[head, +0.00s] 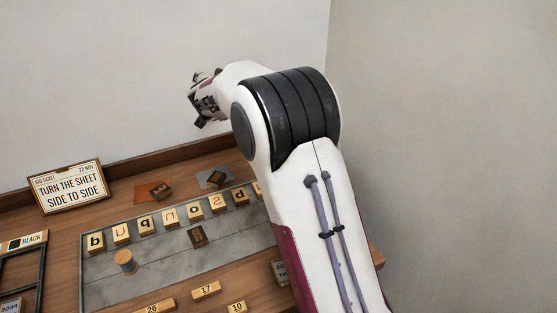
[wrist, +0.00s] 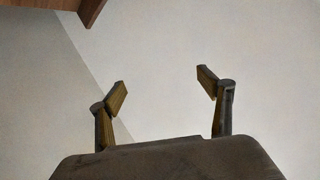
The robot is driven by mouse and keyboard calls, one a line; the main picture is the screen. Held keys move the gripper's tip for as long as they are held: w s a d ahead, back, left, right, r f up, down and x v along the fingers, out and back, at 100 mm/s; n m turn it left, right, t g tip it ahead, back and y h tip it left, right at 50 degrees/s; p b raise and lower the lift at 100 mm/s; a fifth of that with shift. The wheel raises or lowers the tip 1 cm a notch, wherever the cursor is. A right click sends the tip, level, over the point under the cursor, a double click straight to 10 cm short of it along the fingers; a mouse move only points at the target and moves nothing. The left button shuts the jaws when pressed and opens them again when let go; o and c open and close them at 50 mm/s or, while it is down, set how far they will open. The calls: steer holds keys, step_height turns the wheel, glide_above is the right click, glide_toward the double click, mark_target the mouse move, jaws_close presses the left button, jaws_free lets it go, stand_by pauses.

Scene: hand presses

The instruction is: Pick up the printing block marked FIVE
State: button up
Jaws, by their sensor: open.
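My gripper (head: 201,102) is raised high over the back of the bench in the head view, apart from everything on it. In the wrist view my gripper (wrist: 160,84) has its two fingers spread with nothing between them, against a bare wall. Several wooden printing blocks show in the head view, among them one reading 26 (head: 153,306), one reading 17 (head: 206,289) and one reading 10 (head: 237,307). I cannot read a block marked FIVE in either view. My arm hides the right part of the bench.
A grey slab (head: 160,284) holds a row of letter blocks (head: 146,222), a spool-like piece (head: 126,261) and a dark block (head: 197,236). A sign (head: 67,187) stands at the back left. A dark frame (head: 22,265) is at the left edge. Orange (head: 143,193) and grey (head: 208,181) patches lie behind.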

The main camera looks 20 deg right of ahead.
steer(key=s+d+f+m+g+h, duration=0.1)
steer(key=d+f+m+g+h, duration=0.1)
steer(key=f, duration=0.7)
steer(key=s+d+f+m+g+h, duration=0.1)
steer(key=d+f, duration=0.4)
steer(key=f, duration=0.5)
steer(key=s+d+f+m+g+h, duration=0.1)
steer(key=f+g, duration=0.4)
steer(key=f, duration=0.5)
steer(key=shift+s+d+m+g+h, duration=0.15)
steer(key=shift+d+m+h, duration=0.25)
steer(key=shift+d+h, duration=0.25)
steer(key=shift+s+d+m+g+h, duration=0.15)
steer(key=shift+d+m+h, duration=0.25)
steer(key=shift+d+h, duration=0.25)
steer(key=shift+w+d, duration=0.1)
steer(key=shift+x, duration=1.3)
steer(key=shift+f, duration=0.1)
steer(key=shift+x, duration=2.55)
steer(key=shift+w, duration=0.2)
